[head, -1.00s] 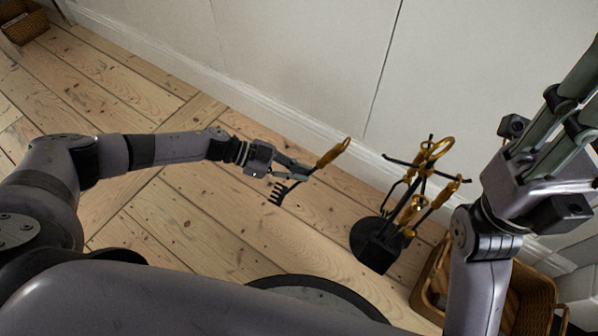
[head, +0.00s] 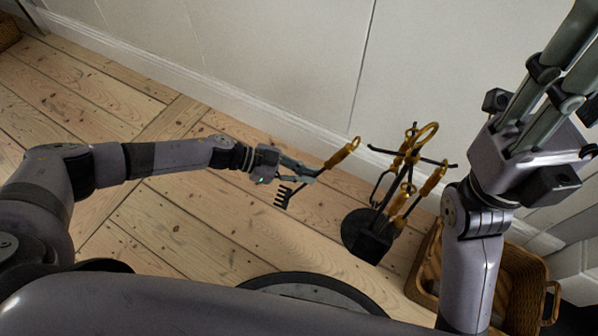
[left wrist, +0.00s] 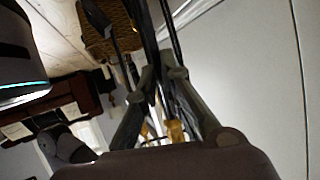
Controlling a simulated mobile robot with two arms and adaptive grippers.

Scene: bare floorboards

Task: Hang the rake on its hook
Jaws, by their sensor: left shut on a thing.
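The rake has a wooden-coloured handle (head: 342,153) with a ring end and black tines. My left gripper (head: 306,173) is shut on its dark shaft between handle and tines, above the floor. The handle points up and right, the tines hang down left. The black stand (head: 366,240) stands right of the rake, with hook arms, a gold ring on top and several gold-handled tools hanging. A gap shows between rake and stand. In the left wrist view my left fingers (left wrist: 163,75) close around dark shafts. My right gripper (head: 568,75) is at upper right, its fingertips cut off.
A wicker basket (head: 536,292) stands on the floor right of the stand, partly behind my right arm. The white wall (head: 270,60) with its skirting runs behind the stand. Floorboards (head: 190,225) left of the stand are clear.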

